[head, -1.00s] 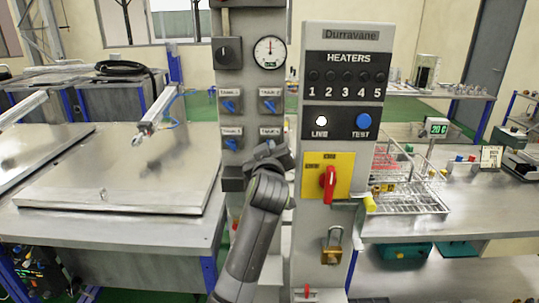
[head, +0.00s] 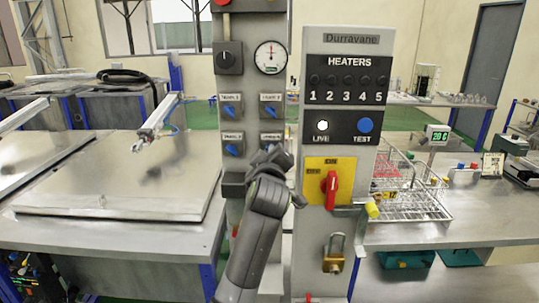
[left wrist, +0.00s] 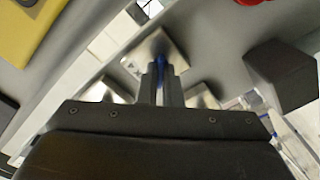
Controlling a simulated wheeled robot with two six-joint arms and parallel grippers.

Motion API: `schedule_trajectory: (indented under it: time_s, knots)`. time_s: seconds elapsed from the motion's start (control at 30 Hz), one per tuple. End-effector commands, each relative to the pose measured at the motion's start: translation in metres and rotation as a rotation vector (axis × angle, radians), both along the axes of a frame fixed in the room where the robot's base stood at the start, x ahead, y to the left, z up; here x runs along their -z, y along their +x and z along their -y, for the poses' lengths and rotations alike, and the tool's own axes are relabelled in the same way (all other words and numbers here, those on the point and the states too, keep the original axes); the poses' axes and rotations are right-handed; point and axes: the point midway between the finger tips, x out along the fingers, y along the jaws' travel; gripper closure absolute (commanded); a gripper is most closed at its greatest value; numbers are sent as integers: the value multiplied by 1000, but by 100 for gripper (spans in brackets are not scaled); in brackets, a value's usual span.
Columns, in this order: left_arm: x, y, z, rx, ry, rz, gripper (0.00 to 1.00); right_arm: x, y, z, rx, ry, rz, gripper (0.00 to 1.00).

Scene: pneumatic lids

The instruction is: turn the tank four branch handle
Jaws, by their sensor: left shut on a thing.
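Several blue handles sit on small plates in two rows on the grey panel (head: 232,190). The two upper ones (head: 229,112) (head: 270,112) and the lower left one (head: 232,151) are in clear view. The tank four branch handle, lower right, is mostly hidden behind my gripper in the head view. Its plate label (head: 271,137) is too small to read surely. In the left wrist view a bit of the blue handle (left wrist: 161,61) shows between the fingers. My left gripper (head: 270,155) is shut on it; its fingers show in the left wrist view (left wrist: 161,72). My right gripper is out of view.
Right beside my gripper stands the heater panel (head: 340,225) with a red switch (head: 331,189) on a yellow plate and a padlock (head: 334,258). A pressure gauge (head: 270,58) and a dark knob (head: 229,58) are above the handles. A tank lid (head: 120,185) lies to the left.

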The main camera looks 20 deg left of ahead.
Motion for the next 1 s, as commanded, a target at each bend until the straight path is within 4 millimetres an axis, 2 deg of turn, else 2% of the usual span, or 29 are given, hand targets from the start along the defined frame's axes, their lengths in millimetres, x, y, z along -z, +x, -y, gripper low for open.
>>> schedule_trajectory:
  time_s: [0.1, 0.2, 0.3, 1.0]
  knots:
    - [-3, 0, 1, 4, -2, 7, 100, 0, 0, 0, 0, 0, 0, 100]
    - [-3, 0, 1, 3, -1, 6, 84, 0, 0, 0, 0, 0, 0, 100]
    - [-2, 0, 1, 2, -1, 4, 73, 0, 0, 0, 0, 0, 0, 100]
    - [0, 0, 0, 1, 0, 1, 73, 0, 0, 1, 0, -1, 0, 100]
